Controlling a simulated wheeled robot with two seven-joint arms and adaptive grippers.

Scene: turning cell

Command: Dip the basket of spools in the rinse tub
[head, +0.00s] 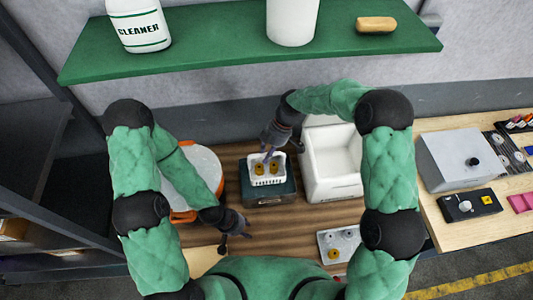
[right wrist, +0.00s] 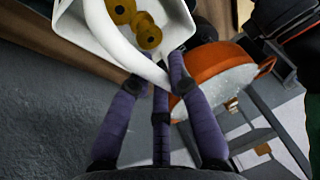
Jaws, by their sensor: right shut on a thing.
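The white basket (head: 268,181) holds brass-coloured spools (head: 273,168) and is level over the dark green box (head: 284,191); I cannot tell whether it rests there or hangs just above. My right gripper (head: 269,153) is above the basket. The right wrist view shows its fingers (right wrist: 166,78) shut on the basket's curved white handle (right wrist: 125,50), with spools (right wrist: 148,32) inside. An open white tub (head: 311,170) stands just right of the basket; its inside looks empty. My left gripper (head: 236,244) is low over the table, fingers apart and empty.
A round orange-rimmed pot (head: 216,160) stands left of the basket. A grey plate with small parts (head: 338,243) lies at front right. A green shelf (head: 240,47) with a cleaner bottle (head: 139,25) overhangs the back. A grey box (head: 460,158) stands on the right bench.

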